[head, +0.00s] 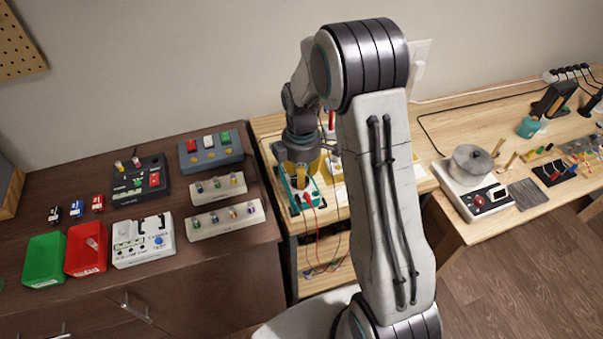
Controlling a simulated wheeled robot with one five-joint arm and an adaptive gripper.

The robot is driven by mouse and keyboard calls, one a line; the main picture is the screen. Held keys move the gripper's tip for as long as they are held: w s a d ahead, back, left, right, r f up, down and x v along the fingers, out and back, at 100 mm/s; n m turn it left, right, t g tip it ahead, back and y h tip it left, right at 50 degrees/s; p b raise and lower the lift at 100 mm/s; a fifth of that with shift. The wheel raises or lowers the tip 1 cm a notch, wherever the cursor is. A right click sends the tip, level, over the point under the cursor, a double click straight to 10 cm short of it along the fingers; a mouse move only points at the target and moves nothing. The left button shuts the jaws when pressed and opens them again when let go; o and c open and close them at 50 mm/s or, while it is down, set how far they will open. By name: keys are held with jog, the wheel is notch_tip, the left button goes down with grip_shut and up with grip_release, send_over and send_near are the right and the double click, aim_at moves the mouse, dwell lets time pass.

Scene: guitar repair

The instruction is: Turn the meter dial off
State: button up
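A teal-edged meter (294,203) lies on the light wooden stand between the two benches, with a red lead running down from it. My gripper (300,180) points down right over the meter, at or just above its face. The gripper body and fingers hide much of the meter, so its dial and its setting do not show. I cannot tell whether the fingers touch the dial or how far apart they are.
A dark bench on the left holds a green bin (44,262), a red bin (86,250), a white device (143,240) and grey racks (226,219). A wooden bench on the right carries a pot (470,163) on a white heater. My arm hides part of the stand.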

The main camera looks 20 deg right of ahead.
jog(key=shift+f, duration=0.2)
jog(key=shift+c, duration=0.2)
grip_shut()
